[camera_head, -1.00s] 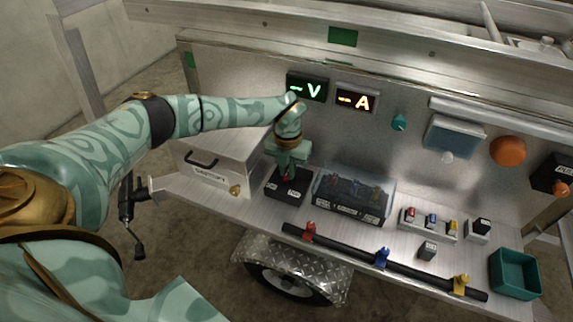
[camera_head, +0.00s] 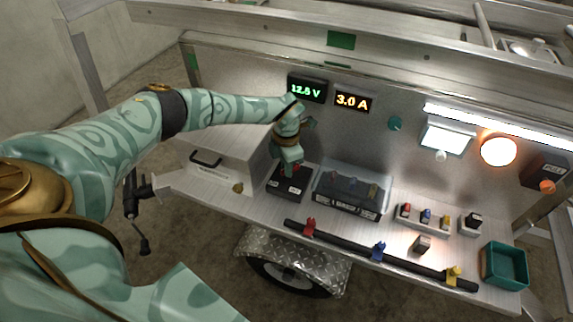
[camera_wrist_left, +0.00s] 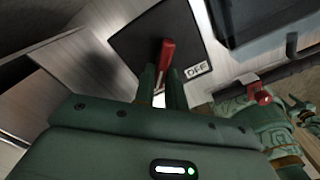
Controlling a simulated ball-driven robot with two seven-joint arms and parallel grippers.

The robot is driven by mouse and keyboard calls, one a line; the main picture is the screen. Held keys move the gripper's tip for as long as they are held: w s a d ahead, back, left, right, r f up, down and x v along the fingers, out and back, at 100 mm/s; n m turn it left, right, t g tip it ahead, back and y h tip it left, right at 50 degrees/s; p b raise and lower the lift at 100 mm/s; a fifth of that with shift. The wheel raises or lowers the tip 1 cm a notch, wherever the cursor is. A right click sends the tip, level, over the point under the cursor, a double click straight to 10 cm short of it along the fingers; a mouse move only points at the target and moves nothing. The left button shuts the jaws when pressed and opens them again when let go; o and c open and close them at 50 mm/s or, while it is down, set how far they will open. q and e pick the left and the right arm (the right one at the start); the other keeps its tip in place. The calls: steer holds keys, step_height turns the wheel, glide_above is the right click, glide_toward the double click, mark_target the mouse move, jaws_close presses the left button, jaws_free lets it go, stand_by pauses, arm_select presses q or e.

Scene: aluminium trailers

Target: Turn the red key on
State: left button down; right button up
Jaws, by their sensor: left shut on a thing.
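The red key (camera_wrist_left: 166,54) stands up from a black switch box (camera_head: 281,190), which also shows in the left wrist view (camera_wrist_left: 140,35) with a white OFF label beside the key. My left gripper (camera_head: 292,166) reaches down over the box. In the left wrist view its fingers (camera_wrist_left: 163,85) are shut on the red key. In the head view the gripper hides most of the key. The voltage display (camera_head: 307,90) reads about 12.5 V and the current display (camera_head: 352,101) reads 3.0 A.
A clear-covered box (camera_head: 347,195) stands close to the right of the switch box. A black bar (camera_head: 345,250) with coloured clips runs along the front. The strip light, white panel (camera_head: 447,138) and orange lamp (camera_head: 498,151) glow. A teal bin (camera_head: 505,264) stands at right.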

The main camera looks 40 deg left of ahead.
arm_select(q)
steer(key=shift+m, duration=0.3)
steer(key=c, duration=1.4)
jaws_free()
steer(key=shift+c, duration=0.2)
steer(key=shift+r, duration=0.1)
arm_select(e)
steer(key=shift+r, duration=0.1)
